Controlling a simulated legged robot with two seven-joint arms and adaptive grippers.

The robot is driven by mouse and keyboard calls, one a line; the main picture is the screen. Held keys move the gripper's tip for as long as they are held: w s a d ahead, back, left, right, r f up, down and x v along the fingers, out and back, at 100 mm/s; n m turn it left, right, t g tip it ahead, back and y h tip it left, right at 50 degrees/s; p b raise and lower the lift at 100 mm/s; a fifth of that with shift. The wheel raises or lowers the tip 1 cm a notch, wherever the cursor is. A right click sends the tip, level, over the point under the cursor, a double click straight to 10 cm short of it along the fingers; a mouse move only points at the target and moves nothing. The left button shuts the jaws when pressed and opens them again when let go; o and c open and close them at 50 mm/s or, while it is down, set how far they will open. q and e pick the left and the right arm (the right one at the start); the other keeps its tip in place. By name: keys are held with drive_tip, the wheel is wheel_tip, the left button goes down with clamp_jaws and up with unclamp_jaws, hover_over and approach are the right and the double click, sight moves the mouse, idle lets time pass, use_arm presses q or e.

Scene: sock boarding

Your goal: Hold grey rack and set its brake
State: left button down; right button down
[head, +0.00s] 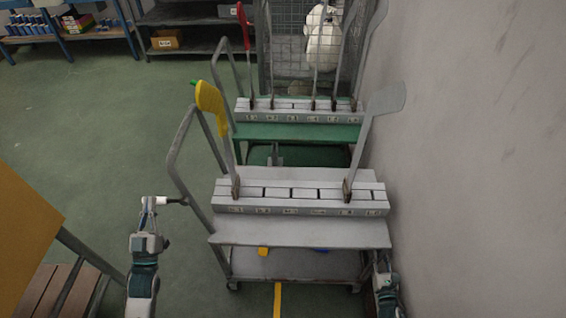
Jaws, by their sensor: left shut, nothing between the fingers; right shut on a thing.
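The grey rack (300,232) is a wheeled cart in the middle of the head view, with a slotted block (300,197) on top. A yellow sock-covered board (211,105) and a bare grey board (375,120) stand in the block. My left gripper (157,201) is shut and empty, just left of the rack's tubular handle (178,165). A short dark-tipped piece shows between them; contact is unclear. My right gripper (379,262) is shut at the rack's right edge, apparently on its frame; the fingertips are mostly hidden. I cannot identify the brake.
A green rack (300,133) with several upright boards stands close behind. A grey wall (470,170) runs close along the right. A wire cage (300,50) holds a white bundle (323,38). A wooden bench (60,292) is at lower left. Green floor (95,130) is clear at left.

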use_arm(q)
drive_tip(key=shift+d+f+n+g+y, duration=0.15)
drive_tip(key=shift+f+n+y, duration=0.65)
drive_tip(key=shift+n, duration=0.4)
drive_tip(key=shift+d+f+n+g+y, duration=0.1)
drive_tip(key=shift+f+n+g+y, duration=0.1)
drive_tip(key=shift+f+n+y, duration=0.8)
drive_tip(key=shift+d+f+n+g+y, duration=0.15)
drive_tip(key=shift+f+n+y, duration=0.4)
drive_tip(key=shift+n, duration=0.85)
drive_tip(key=shift+f, duration=0.15)
drive_tip(key=s, duration=0.9)
drive_tip(key=shift+s+f, duration=0.2)
drive_tip(key=shift+s, duration=0.05)
drive_tip(key=shift+a, duration=0.15)
